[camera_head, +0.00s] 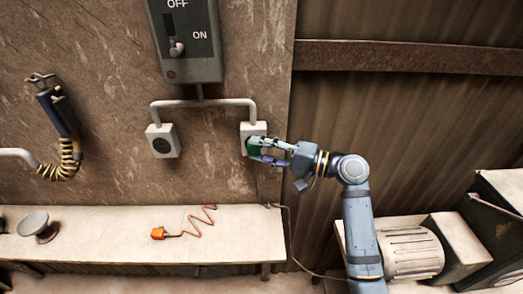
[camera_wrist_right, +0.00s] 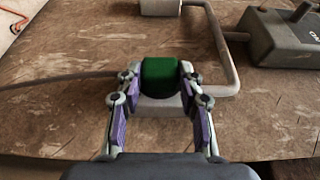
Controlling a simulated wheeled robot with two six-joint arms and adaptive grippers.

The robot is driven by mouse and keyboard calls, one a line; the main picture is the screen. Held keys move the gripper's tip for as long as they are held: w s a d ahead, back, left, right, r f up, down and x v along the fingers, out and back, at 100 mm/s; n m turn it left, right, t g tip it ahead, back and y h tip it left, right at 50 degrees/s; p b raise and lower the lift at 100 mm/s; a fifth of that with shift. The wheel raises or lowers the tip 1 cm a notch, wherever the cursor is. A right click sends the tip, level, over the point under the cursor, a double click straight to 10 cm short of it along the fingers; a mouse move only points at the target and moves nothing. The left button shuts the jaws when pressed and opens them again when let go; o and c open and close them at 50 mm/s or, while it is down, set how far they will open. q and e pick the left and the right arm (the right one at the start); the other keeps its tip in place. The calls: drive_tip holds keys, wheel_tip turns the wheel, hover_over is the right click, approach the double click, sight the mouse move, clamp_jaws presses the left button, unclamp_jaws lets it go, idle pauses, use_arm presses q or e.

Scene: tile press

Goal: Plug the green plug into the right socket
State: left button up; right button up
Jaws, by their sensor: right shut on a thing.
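The green plug (camera_head: 250,146) is between the fingers of my right gripper (camera_head: 256,150), which is shut on it. The plug is at the front of the right socket (camera_head: 246,128), a pale box on the wall. In the right wrist view the green plug (camera_wrist_right: 160,74) sits between the two fingertips, with the right socket (camera_wrist_right: 165,106) directly behind it. The plug covers the socket's face, so I cannot tell how far in it is. My left gripper is not in view.
The left socket (camera_head: 163,141) is empty. A switch box (camera_head: 190,62) marked OFF and ON hangs above, joined by pipes. An orange plug (camera_head: 158,233) with a coiled cord lies on the bench (camera_head: 100,245). A grey cable (camera_head: 289,225) hangs past the bench's right end.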

drive_tip(key=s+p, duration=0.1)
drive_tip(key=s, duration=0.5)
idle(0.8)
idle(0.4)
